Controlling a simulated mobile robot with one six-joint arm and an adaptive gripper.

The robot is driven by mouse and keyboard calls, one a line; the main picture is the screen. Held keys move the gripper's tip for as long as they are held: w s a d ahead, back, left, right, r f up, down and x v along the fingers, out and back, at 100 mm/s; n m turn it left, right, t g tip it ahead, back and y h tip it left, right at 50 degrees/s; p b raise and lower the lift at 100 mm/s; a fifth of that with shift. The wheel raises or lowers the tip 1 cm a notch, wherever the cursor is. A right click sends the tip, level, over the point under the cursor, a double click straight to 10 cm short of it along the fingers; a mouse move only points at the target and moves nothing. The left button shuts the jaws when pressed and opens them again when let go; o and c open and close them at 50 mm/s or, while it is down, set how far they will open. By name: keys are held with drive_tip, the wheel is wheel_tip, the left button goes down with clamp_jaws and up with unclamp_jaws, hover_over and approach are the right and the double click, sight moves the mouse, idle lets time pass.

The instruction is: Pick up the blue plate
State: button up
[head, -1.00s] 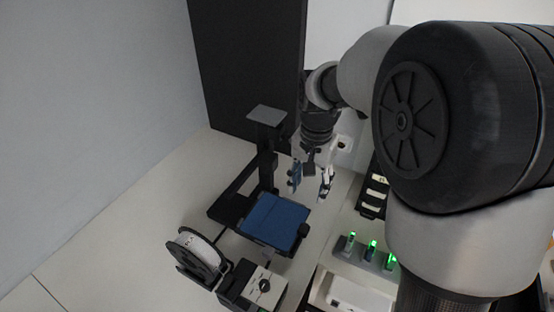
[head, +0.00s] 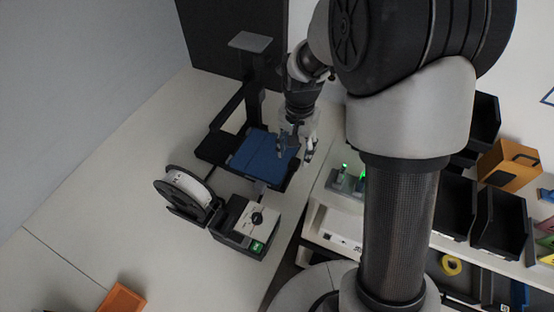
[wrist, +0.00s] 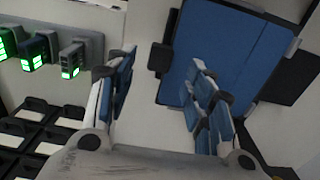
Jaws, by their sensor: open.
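The blue plate (head: 262,157) is a flat, square sheet lying on the bed of a black 3D printer in the head view. It fills the upper right of the wrist view (wrist: 232,52), with a dark clip or knob at its near left edge. My gripper (head: 295,152) is over the plate's right edge in the head view. In the wrist view my gripper (wrist: 160,95) has its two blue-padded fingers spread apart with nothing between them. The right finger overlaps the plate in that picture. I cannot tell how high the fingers are above it.
The printer's upright post (head: 252,90) stands behind the plate. A filament spool (head: 185,190) and a control box (head: 247,225) stand in front. A grey charger with green lights (head: 345,180) is to the right, near black bins (head: 500,222).

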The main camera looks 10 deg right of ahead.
sight(295, 161)
wheel_tip(295, 161, down, 4)
drive_tip(key=shift+f+b, duration=0.1)
drive_tip(key=shift+b, duration=0.55)
drive_tip(key=shift+s, duration=0.1)
drive_tip(key=shift+c, duration=0.2)
clamp_jaws()
